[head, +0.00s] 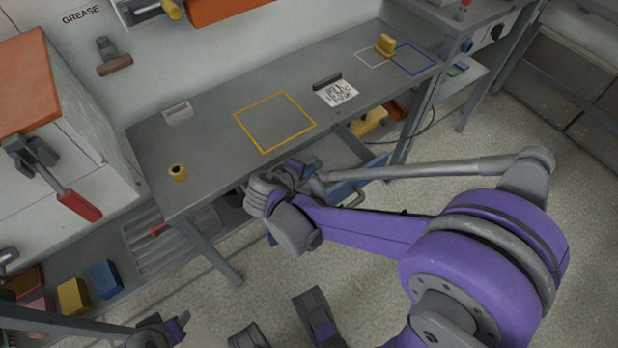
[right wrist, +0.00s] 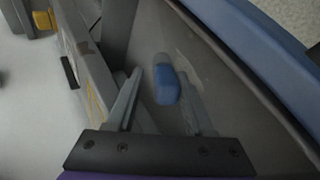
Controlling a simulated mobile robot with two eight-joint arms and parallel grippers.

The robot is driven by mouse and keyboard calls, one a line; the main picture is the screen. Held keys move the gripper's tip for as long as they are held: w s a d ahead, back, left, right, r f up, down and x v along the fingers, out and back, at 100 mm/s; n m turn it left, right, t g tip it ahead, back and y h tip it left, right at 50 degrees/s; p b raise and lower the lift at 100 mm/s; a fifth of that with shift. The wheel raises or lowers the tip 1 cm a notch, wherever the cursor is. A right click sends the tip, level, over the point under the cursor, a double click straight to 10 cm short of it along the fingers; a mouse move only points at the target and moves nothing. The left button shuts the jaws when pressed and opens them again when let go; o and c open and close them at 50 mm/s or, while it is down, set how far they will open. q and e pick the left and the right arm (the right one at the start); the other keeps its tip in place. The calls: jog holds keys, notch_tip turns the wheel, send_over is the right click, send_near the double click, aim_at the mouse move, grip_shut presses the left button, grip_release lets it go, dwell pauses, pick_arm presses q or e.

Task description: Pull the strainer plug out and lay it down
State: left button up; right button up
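I cannot tell for sure which thing is the strainer plug. A blue rounded piece (right wrist: 166,88) shows between my right gripper's fingers in the right wrist view, over a grey surface. My right gripper (right wrist: 160,78) is open, with a gap on both sides of the blue piece. In the head view the right gripper (head: 292,172) is by the front edge of the workbench (head: 210,150), at an open drawer (head: 330,150); its fingertips are hard to make out. My left gripper (head: 165,332) is at the bottom left, cut off by the frame, its fingers unclear.
The bench top has an empty yellow-outlined square (head: 243,128), a yellow cylinder (head: 177,173), a white box (head: 178,112) and a note (head: 338,93). A yellow block (head: 385,45) stands by a blue outline (head: 431,56). The drawer's blue front (head: 350,190) sticks out.

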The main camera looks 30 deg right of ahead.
jog(key=shift+r, duration=0.1)
jog(key=p+v, duration=0.4)
jog(key=v, duration=0.4)
notch_tip(320, 180, up, 8)
jog(key=s+a+p, duration=0.1)
jog(key=a+p, duration=0.1)
jog(key=p, duration=0.4)
jog(key=shift+s, duration=0.1)
